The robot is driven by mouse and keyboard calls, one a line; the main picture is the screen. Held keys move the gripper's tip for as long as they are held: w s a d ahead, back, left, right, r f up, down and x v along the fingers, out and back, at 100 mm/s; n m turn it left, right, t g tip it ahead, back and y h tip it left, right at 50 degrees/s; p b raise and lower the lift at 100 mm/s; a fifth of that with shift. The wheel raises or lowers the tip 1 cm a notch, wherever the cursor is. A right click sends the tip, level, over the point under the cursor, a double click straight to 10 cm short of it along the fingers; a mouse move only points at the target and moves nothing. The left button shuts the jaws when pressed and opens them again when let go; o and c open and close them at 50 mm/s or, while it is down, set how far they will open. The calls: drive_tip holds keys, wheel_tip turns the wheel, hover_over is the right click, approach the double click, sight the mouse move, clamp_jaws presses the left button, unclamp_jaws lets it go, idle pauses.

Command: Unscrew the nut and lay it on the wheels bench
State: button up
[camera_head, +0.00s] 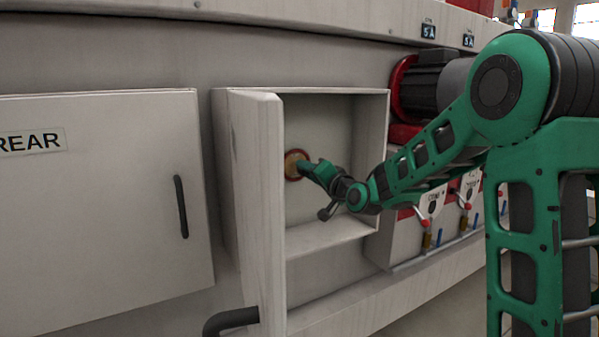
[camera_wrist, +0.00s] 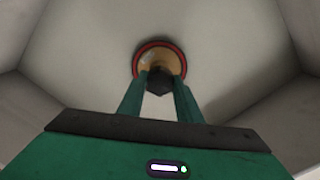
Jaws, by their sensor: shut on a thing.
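My gripper (camera_wrist: 159,92) reaches into an open cabinet box (camera_head: 337,232). In the wrist view its two green fingers are shut on a small dark nut (camera_wrist: 159,83). The nut sits in front of the middle of a tan, red-rimmed wheel (camera_wrist: 160,50) on the box's back wall. The wheel also shows in the head view (camera_head: 292,164), partly covered by my gripper. The nut is hidden in the head view. I cannot tell whether the nut still touches the wheel. I cannot make out the wheels bench.
The box's open door (camera_head: 258,200) stands out toward me on the left. A closed door marked REAR (camera_head: 100,215) is farther left. A red and black motor (camera_head: 425,85) and several red-knobbed levers (camera_head: 427,208) are to the right of the box.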

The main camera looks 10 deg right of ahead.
drive_tip(key=n, duration=0.9)
drive_tip(key=shift+s, duration=0.1)
drive_tip(key=shift+s+d, duration=0.2)
drive_tip(key=shift+s, duration=0.5)
idle(0.4)
drive_tip(key=shift+v, duration=1.6)
drive_tip(key=shift+v, duration=5)
